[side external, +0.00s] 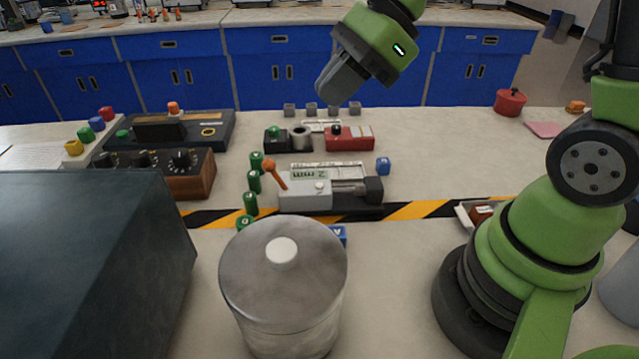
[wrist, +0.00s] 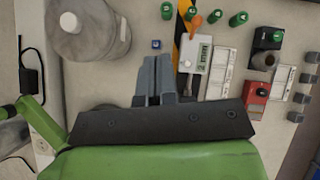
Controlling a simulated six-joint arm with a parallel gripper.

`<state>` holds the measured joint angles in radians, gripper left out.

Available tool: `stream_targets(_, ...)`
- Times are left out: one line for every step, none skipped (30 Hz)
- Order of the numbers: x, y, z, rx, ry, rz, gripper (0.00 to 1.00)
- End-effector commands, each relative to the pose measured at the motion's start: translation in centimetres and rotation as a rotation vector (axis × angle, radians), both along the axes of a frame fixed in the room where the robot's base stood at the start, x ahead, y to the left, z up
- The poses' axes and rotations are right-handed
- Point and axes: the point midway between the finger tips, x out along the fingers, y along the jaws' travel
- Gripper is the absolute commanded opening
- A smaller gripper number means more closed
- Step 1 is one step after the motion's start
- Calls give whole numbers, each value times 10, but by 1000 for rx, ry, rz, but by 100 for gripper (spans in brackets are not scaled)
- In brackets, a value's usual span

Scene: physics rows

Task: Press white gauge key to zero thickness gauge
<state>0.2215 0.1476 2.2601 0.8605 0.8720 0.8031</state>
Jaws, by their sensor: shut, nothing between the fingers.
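The thickness gauge (side external: 305,192) is a light grey box with a small display (side external: 309,174), an orange lever (side external: 275,175) and a dark block at its right end. Its white key (side external: 319,186) is a small round button below the display. The gauge also shows in the wrist view (wrist: 194,68), just right of my fingertips. My gripper (side external: 336,92) is shut and empty, tilted down to the left, high above the bench and apart from the gauge. The fingers also show in the wrist view (wrist: 157,62). Part of the gauge's lower end is hidden there by the fingers.
A large lidded metal canister (side external: 283,300) stands in front of the gauge. Several green cylinders (side external: 254,181) stand left of it. A red-and-black device (side external: 350,138) and grey cubes lie behind. A dark box (side external: 85,260) fills the left front.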

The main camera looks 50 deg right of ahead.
Motion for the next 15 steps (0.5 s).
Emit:
stream_targets(10, -5, -13, 73, 79, -110, 0)
stream_targets(16, -7, -19, 114, 118, -174, 0)
stream_targets(22, -11, -27, 167, 170, -259, 0)
stream_targets(27, -13, -33, 204, 207, -316, 0)
stream_targets(31, -16, -39, 238, 240, -372, 0)
stream_targets(36, -19, -47, 279, 281, -439, 0)
stream_targets(39, -21, -52, 307, 309, -486, 0)
stream_targets(42, -23, -56, 331, 334, -527, 0)
stream_targets(45, -26, -62, 360, 362, -575, 0)
stream_targets(47, -27, -65, 377, 380, -605, 0)
stream_targets(48, -29, -68, 393, 396, -633, 0)
stream_targets(50, -31, -72, 409, 412, -661, 0)
stream_targets(51, -32, -74, 419, 421, -678, 0)
stream_targets(51, -32, -75, 427, 428, -691, 0)
stream_targets(52, -33, -76, 433, 435, -701, 0)
